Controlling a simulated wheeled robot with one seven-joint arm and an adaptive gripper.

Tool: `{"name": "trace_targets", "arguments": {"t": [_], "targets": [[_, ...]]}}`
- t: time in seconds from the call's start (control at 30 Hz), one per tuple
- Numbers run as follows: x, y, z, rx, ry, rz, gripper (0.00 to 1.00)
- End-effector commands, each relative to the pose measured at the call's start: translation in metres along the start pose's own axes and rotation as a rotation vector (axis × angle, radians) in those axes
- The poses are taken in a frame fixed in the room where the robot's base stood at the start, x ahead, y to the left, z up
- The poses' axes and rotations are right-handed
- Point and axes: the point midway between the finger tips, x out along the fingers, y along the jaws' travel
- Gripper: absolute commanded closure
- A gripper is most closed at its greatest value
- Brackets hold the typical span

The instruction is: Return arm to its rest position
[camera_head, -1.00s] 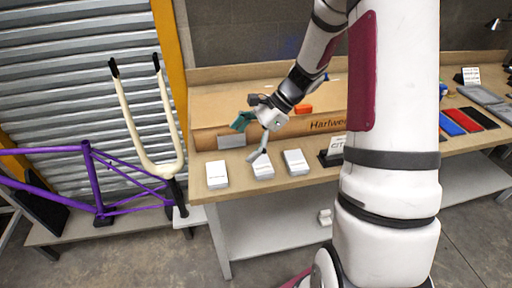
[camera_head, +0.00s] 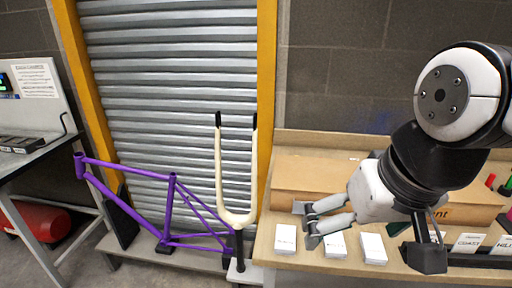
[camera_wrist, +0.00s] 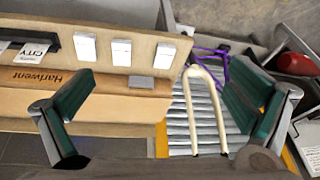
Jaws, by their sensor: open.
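My gripper (camera_head: 308,222) is at the right of the head view, raised in front of the workbench (camera_head: 262,240). In the wrist view my gripper (camera_wrist: 160,110) has its two green-padded fingers wide apart with nothing between them. In the head view its fingers overlap the bench top near the white boxes, seemingly above them. My arm comes in from the right edge. My base is not in view.
Three white boxes (camera_head: 286,240) stand on the bench before a long cardboard box (camera_head: 300,178). A purple bicycle frame (camera_head: 170,215) and a cream fork (camera_head: 220,180) stand left of the bench by the shutter (camera_head: 150,100). Another table (camera_head: 30,155) is at far left.

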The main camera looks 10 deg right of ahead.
Motion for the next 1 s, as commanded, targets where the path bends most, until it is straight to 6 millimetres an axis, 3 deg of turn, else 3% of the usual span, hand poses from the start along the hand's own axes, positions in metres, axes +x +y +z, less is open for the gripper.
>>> {"name": "trace_targets", "arguments": {"t": [0.23,1.0], "targets": [[-0.0101,0.0053,0.0123,-0.123,0.065,0.034,0.01],[-0.0103,0.0054,0.0121,-0.123,0.065,0.035,0.01]]}}
